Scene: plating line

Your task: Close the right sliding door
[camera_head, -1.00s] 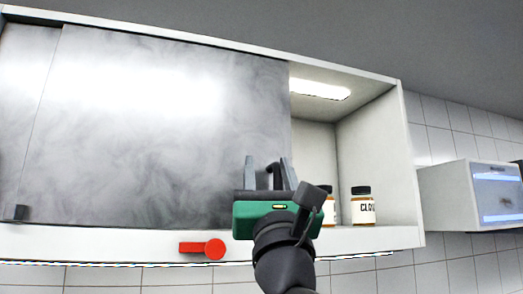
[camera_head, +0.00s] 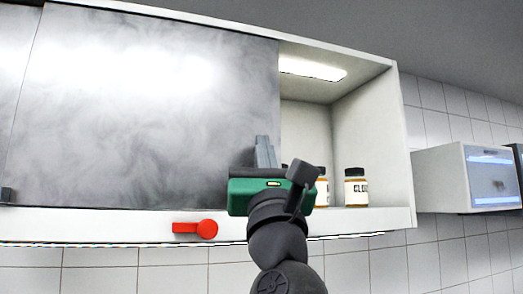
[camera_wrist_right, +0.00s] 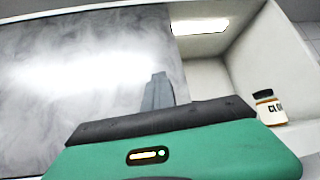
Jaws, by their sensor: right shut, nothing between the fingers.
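The right sliding door (camera_head: 150,110) is a smoky grey panel on the white wall cabinet. Its right edge lies left of the open bay (camera_head: 306,125), which shows a pale interior. My right gripper (camera_head: 264,150) has a green body and grey fingers, shut together with nothing between them. The fingers point up in front of the door, just left of its right edge. The right wrist view shows the fingers (camera_wrist_right: 158,90) against the same door (camera_wrist_right: 90,70). I cannot tell whether they touch it. No handle shows near the fingers. My left gripper is out of view.
Jars with dark lids stand in the bay; the right one (camera_head: 356,188) is clear, another (camera_head: 321,187) is partly hidden by my gripper. A red knob (camera_head: 206,229) is on the cabinet's lower edge. A white box (camera_head: 440,180) hangs farther right.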

